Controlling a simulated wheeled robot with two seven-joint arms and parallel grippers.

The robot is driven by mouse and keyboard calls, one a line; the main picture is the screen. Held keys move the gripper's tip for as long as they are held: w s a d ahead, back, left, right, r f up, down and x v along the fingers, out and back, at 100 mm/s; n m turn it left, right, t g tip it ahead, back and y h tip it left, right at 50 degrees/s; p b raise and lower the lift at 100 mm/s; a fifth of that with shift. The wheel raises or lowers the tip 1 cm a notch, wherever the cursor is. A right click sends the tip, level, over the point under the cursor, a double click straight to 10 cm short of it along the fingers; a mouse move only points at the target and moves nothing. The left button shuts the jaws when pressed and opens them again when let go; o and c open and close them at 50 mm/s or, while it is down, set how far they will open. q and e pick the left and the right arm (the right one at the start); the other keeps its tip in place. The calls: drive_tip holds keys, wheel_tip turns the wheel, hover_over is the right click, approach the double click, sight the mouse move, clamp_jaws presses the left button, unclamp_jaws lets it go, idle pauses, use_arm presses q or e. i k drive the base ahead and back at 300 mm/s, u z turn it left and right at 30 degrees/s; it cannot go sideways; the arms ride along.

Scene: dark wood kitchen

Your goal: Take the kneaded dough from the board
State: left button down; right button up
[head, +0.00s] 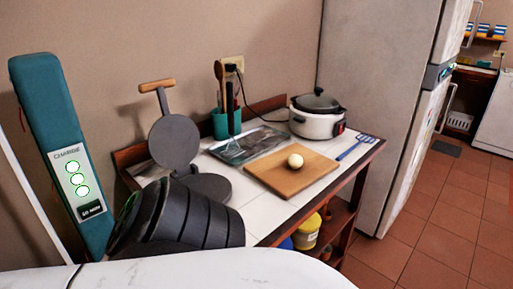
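The dough (296,160) is a small pale, round ball. It rests on top of the wooden board (272,178), near the middle of its far half. The board lies flat on the white-tiled table (252,215). Neither of my grippers shows in the head view. A black ribbed arm part of mine comes into the lower left and covers the table's near left corner. Nothing touches the dough.
An open tortilla press (174,142) stands left of the board. Behind are a tray (248,146), a teal utensil holder (226,124) and a lidded cooker (317,118). A blue spatula (356,146) lies right. A fridge (376,90) borders the table; floor is clear at right.

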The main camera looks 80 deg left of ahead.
sight(295, 161)
drive_tip(key=k, duration=0.3)
drive_tip(key=u, duration=1.15)
